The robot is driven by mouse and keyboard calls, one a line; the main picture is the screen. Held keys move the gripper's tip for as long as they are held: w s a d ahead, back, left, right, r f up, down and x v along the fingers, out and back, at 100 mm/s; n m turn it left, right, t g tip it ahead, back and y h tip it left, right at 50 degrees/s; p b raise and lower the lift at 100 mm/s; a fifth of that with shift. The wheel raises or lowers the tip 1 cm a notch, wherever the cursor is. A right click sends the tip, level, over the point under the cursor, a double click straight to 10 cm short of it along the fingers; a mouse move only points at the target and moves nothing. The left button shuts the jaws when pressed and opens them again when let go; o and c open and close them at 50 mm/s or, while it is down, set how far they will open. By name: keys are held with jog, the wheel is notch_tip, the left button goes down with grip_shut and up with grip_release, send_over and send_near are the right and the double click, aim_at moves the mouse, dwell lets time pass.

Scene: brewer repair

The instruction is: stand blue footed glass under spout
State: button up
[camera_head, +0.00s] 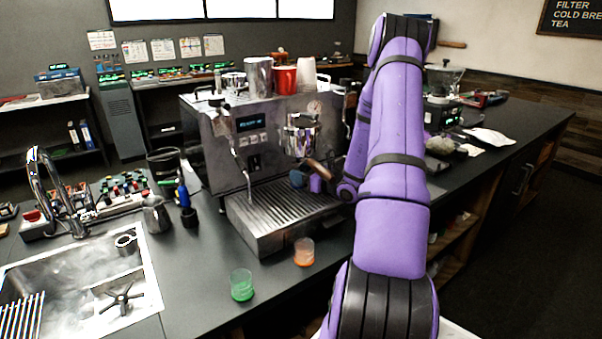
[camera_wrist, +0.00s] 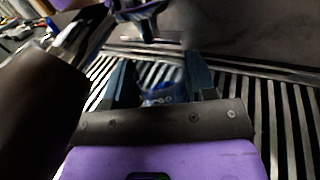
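The blue footed glass (camera_wrist: 160,88) is between my gripper's two fingers (camera_wrist: 163,82) in the wrist view, over the slatted drip tray. The fingers appear to touch both its sides. Whether its foot rests on the slats cannot be told. In the head view a small blue patch of the glass (camera_head: 298,178) shows beside my purple gripper (camera_head: 312,182), below the machine's chrome brew head (camera_head: 301,135). The spout's tip is not clear in either view. A dark portafilter handle (camera_wrist: 38,110) fills the left of the wrist view, close to my gripper.
The espresso machine's drip tray (camera_head: 270,215) has free slats at the left. A green glass (camera_head: 242,285) and an orange glass (camera_head: 304,252) stand on the counter in front. A steam wand (camera_head: 246,175) hangs at the left; cups (camera_head: 284,79) stand on top.

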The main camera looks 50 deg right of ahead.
jog(key=o, duration=0.4)
jog(key=shift+r, duration=0.1)
jog(key=s, duration=0.4)
jog(key=s+d, duration=0.1)
jog(key=s, duration=0.3)
jog(key=s+d, duration=0.1)
jog(key=s, duration=0.3)
